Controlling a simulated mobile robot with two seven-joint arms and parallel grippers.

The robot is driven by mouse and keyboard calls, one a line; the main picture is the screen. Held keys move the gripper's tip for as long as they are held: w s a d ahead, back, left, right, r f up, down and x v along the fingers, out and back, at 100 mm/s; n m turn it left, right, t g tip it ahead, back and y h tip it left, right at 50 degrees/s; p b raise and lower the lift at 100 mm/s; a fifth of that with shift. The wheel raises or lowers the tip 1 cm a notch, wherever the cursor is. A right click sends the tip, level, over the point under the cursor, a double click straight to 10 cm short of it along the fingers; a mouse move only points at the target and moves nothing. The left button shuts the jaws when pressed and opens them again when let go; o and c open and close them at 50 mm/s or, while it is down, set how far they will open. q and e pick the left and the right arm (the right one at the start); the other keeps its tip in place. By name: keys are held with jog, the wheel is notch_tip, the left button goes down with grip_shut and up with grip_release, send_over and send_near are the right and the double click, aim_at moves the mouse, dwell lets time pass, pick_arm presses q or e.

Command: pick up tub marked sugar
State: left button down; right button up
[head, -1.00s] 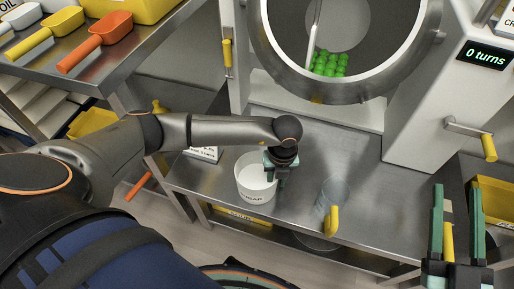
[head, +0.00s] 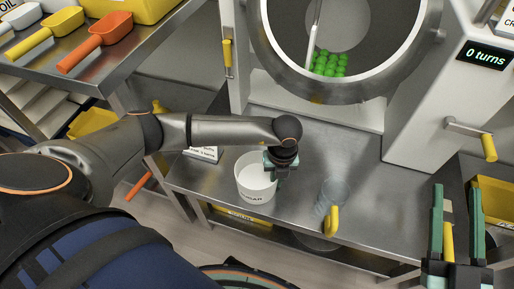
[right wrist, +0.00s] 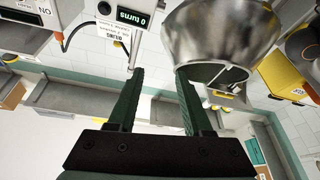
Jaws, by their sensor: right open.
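The white tub (head: 245,185) with dark lettering, partly readable as sugar, stands upright on the metal bench in the head view. My left gripper (head: 281,172) is at the tub's right rim, pointing down. Its fingers are small and partly hidden against the tub, so I cannot tell whether they grip the rim. My right gripper (head: 457,225) is open and empty at the lower right, away from the tub. Its two fingers also show spread in the right wrist view (right wrist: 160,100).
A clear jug (head: 334,190) with a yellow handle stands right of the tub. Behind is a round drum (head: 264,60) holding green pieces. A crank with a yellow handle (head: 488,147) sticks out at right. Scoops (head: 98,37) lie on the left shelf.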

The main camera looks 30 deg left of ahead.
pick_arm(q)
jog(key=shift+r, duration=0.15)
dwell(0.6)
jog(key=shift+w+r, duration=0.1)
jog(key=shift+r, duration=0.3)
jog(key=r, duration=0.1)
jog(key=r+p, duration=0.1)
jog(key=r, duration=0.1)
jog(key=shift+d, duration=0.3)
jog(key=s+d+r+p, duration=0.3)
jog(key=s+d+r, duration=0.2)
jog(key=d+r, duration=0.4)
jog(key=shift+d, duration=1.8)
pick_arm(e)
jog(key=s+f+m+g+h, duration=0.1)
jog(key=f+g, duration=0.3)
jog(key=f, duration=0.6)
jog(key=s+f+m+g+h, duration=0.2)
jog(key=f+g, duration=0.3)
jog(key=f, duration=0.6)
jog(key=shift+s+d+f+m+h, duration=0.25)
jog(key=shift+d+m+h, duration=0.15)
jog(key=shift+h, duration=0.2)
